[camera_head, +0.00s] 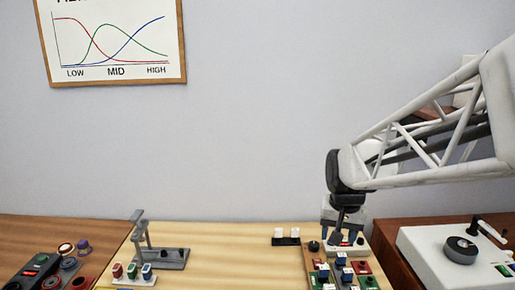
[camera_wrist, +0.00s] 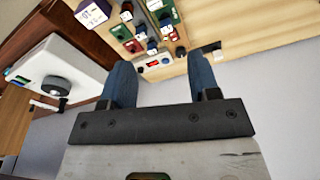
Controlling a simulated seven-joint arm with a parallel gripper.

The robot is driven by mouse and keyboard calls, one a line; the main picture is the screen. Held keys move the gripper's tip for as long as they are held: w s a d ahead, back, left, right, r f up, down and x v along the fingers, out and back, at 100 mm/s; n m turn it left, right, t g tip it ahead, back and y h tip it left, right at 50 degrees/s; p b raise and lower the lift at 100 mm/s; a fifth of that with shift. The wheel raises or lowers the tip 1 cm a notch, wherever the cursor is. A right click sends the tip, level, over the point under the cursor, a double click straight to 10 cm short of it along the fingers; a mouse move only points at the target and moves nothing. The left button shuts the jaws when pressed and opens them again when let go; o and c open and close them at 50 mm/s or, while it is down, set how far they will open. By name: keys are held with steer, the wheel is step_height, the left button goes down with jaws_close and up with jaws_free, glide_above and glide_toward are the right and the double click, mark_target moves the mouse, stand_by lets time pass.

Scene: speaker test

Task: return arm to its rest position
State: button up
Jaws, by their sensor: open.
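My gripper (camera_head: 343,222) is at the right of the table in the head view, pointing down above a small white box (camera_head: 345,250). In the wrist view my gripper (camera_wrist: 160,68) shows two blue fingers spread well apart, with nothing held between them. The white box with a red display (camera_wrist: 156,63) shows beyond the gap, apart from the fingers as far as I can tell. My pale lattice arm reaches in from the right edge of the head view.
A wooden board (camera_head: 311,262) with colored blocks lies just in front of the gripper. A white device with a dark knob (camera_head: 460,250) stands at right. A grey stand (camera_head: 172,258) and several colored buttons are at left. The light table's middle is clear.

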steer(key=s+r+n+t, duration=0.1)
steer(key=s+n, duration=0.1)
steer(key=s, duration=1.8)
steer(key=shift+s+a+n, duration=0.25)
steer(key=shift+a+n, duration=0.05)
steer(key=shift+a, duration=0.15)
steer(key=shift+o, duration=0.3)
stand_by(1.1)
